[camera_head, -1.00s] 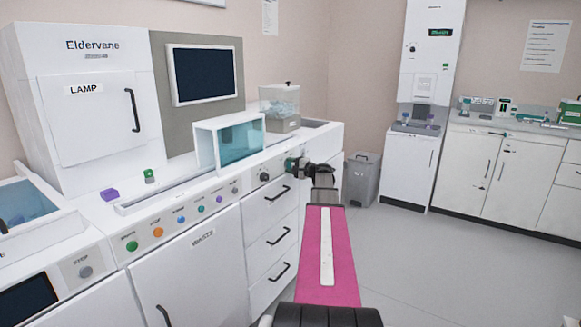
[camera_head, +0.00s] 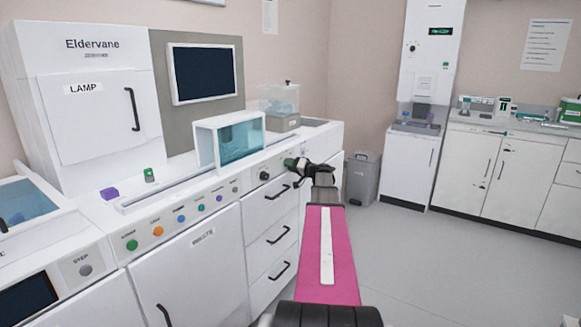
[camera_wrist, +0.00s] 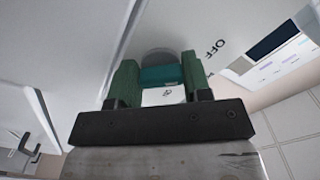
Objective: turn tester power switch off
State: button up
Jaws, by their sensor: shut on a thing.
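My gripper (camera_head: 290,163) is at the front panel of the white machine's right part, above the drawers. In the wrist view its green fingers (camera_wrist: 158,78) are shut on a teal switch handle (camera_wrist: 160,76). A grey round base (camera_wrist: 158,56) shows behind the handle on the white panel. The printed word OFF (camera_wrist: 214,48) is to the right of the handle. In the head view the gripper hides the switch, and its exact angle cannot be told.
A dark knob (camera_head: 264,176) is on the panel left of my gripper. Drawers with black handles (camera_head: 279,238) are below. A clear-topped box (camera_head: 280,106) stands on the counter behind. A grey bin (camera_head: 363,179) stands beyond on the floor; open floor lies to the right.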

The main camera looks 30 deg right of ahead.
jog(key=shift+f+n, duration=0.1)
jog(key=shift+n, duration=0.4)
jog(key=o, duration=0.9)
